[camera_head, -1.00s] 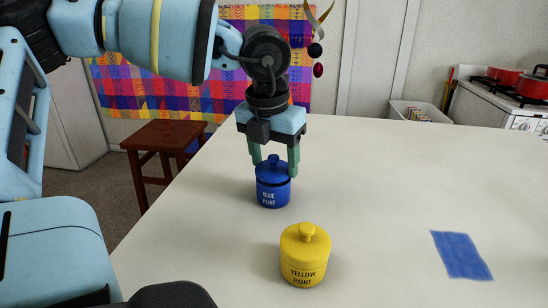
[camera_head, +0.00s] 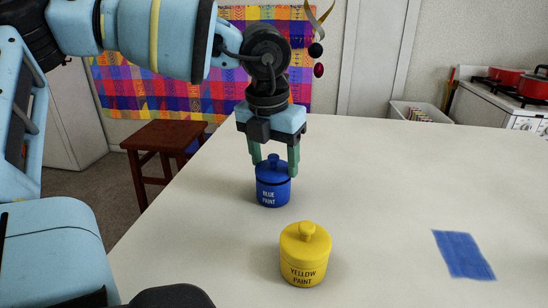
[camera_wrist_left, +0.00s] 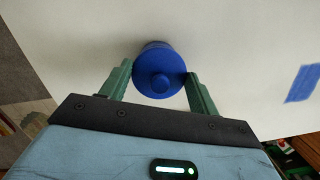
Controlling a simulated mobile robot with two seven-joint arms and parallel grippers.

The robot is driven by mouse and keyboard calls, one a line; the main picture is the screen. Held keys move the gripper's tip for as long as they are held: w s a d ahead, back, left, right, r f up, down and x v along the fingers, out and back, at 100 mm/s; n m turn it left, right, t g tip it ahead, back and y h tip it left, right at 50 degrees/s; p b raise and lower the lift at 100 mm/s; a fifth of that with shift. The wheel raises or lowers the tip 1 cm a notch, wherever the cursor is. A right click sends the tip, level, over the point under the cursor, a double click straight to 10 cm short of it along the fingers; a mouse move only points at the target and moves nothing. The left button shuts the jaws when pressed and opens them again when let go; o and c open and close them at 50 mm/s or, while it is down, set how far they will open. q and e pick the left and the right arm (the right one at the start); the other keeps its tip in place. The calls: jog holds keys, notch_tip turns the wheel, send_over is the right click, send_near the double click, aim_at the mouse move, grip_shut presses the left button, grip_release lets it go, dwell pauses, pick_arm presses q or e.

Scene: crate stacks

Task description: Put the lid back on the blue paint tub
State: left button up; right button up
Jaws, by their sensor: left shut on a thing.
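The blue paint tub (camera_head: 273,196) stands upright on the white table, with its label facing me. Its blue lid (camera_head: 273,171), with a round knob, sits on top of the tub and looks level. Whether it is fully seated cannot be told. My left gripper (camera_head: 275,167) points down over the tub, shut on the lid with one green finger at each side. In the left wrist view the lid (camera_wrist_left: 159,68) shows from above between the fingertips (camera_wrist_left: 160,74), hiding most of the tub. My right gripper is not in view.
A yellow paint tub (camera_head: 304,262) with its lid on stands nearer me. A blue patch (camera_head: 463,254) lies flat on the table (camera_head: 400,190) at the right. The table between and behind them is clear. A brown stool (camera_head: 165,142) stands beyond the left edge.

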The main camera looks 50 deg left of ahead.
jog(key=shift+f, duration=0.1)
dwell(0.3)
pick_arm(q)
jog(key=o, duration=1)
jog(key=shift+o, duration=0.5)
jog(key=shift+o, duration=1.1)
jog(key=shift+r, duration=0.15)
jog(key=shift+r+p, duration=1.75)
jog(key=shift+r, duration=1.65)
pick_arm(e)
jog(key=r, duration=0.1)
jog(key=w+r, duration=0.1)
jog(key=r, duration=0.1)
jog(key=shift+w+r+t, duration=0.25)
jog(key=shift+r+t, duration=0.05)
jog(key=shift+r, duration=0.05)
